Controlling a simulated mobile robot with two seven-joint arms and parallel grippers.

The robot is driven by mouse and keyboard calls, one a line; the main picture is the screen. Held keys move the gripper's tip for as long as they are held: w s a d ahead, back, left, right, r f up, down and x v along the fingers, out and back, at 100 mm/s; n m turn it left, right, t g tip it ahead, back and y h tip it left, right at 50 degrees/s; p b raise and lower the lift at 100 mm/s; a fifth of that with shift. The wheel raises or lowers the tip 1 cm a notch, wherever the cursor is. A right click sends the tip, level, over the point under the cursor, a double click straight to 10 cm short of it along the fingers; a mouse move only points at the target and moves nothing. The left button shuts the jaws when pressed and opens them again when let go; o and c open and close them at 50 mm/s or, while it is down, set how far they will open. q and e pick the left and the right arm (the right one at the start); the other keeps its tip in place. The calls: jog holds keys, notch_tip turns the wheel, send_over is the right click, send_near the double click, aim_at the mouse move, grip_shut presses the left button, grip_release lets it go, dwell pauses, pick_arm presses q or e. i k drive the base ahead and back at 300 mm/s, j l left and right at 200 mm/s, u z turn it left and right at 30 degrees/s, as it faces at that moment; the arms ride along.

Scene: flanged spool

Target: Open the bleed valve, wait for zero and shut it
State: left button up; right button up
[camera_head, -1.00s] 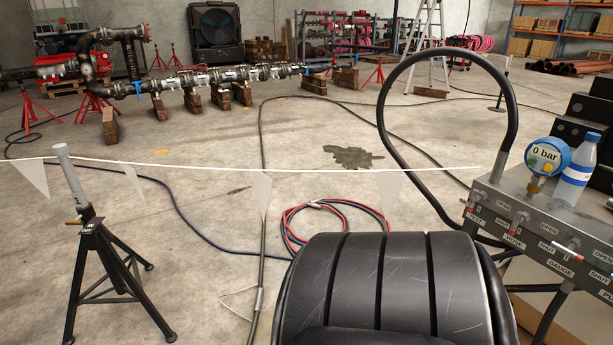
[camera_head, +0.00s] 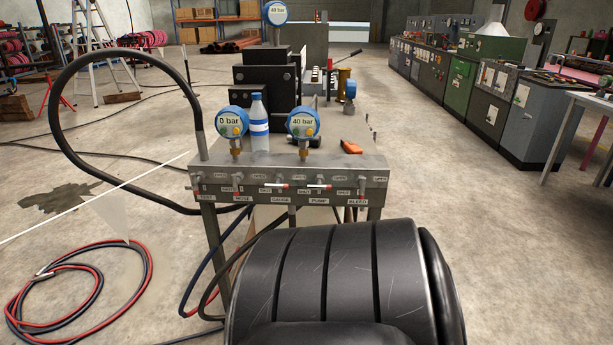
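The grey valve panel (camera_head: 290,168) stands ahead of me, with a row of small levers. The bleed valve (camera_head: 361,188) is at its right end, above the BLEED label; its lever looks upright, but it is too small to be sure. The gauge and pump levers (camera_head: 319,186) lie sideways. The left dial (camera_head: 232,121) reads 0 bar. The right dial (camera_head: 303,122) reads 40 bar. Another dial on a tall post (camera_head: 275,13) also reads 40 bar. Neither of my grippers is in view.
A water bottle (camera_head: 259,128) stands between the two dials. An orange tool (camera_head: 351,147) lies on the bench top. A black hose (camera_head: 84,65) arches left of the panel. Coiled red and black hoses (camera_head: 78,283) lie on the floor at left. Floor at right is clear.

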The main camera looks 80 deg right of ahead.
aim_at(362, 183)
jog(key=z, duration=1.75)
